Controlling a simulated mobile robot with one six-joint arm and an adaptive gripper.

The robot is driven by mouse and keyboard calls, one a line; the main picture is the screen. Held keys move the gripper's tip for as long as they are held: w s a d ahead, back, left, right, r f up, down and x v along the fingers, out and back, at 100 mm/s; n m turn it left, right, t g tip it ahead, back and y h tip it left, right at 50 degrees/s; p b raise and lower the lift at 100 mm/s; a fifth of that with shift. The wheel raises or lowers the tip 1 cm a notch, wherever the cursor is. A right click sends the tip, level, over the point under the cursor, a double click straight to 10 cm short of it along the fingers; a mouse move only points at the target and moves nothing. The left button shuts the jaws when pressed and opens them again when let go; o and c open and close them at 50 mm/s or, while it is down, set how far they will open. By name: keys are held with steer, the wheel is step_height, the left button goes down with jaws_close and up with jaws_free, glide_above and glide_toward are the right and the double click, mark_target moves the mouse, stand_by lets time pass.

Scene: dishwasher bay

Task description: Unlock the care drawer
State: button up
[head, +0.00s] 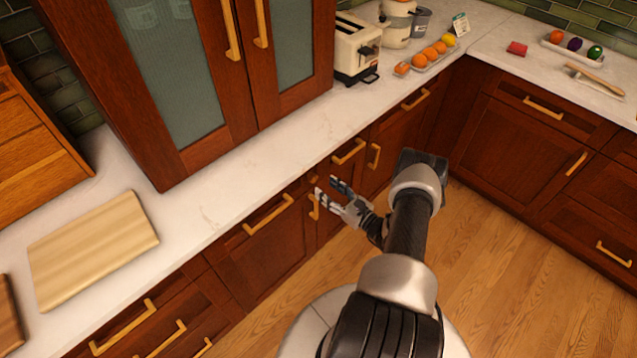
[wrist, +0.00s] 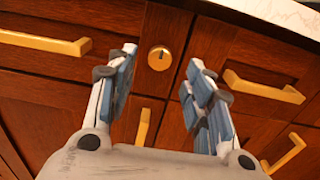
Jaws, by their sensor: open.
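A round brass lock (wrist: 160,58) with a dark keyhole slot sits in the wooden cabinet front, between two drawer handles. In the wrist view it appears between the fingers of my gripper (wrist: 163,60), which is open and empty. The gap from the fingertips to the lock is hard to judge. In the head view my gripper (head: 328,188) is in front of the counter's drawers. A drawer handle (wrist: 45,42) is left of the lock, and another drawer handle (wrist: 262,86) is right. No label shows which is the care drawer. I see no key.
Door handles (wrist: 142,127) stick out below the drawers. The white counter (head: 215,205) above holds a cutting board (head: 92,248), a toaster (head: 357,48) and a tray of fruit (head: 432,58). A glass-fronted cabinet (head: 165,75) stands on it. The wooden floor (head: 500,275) at right is clear.

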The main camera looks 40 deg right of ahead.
mark_target(315, 179)
steer(key=w, duration=0.5)
steer(key=shift+w+a, duration=0.1)
steer(key=shift+a, duration=0.05)
steer(key=shift+c, duration=0.6)
jaws_close()
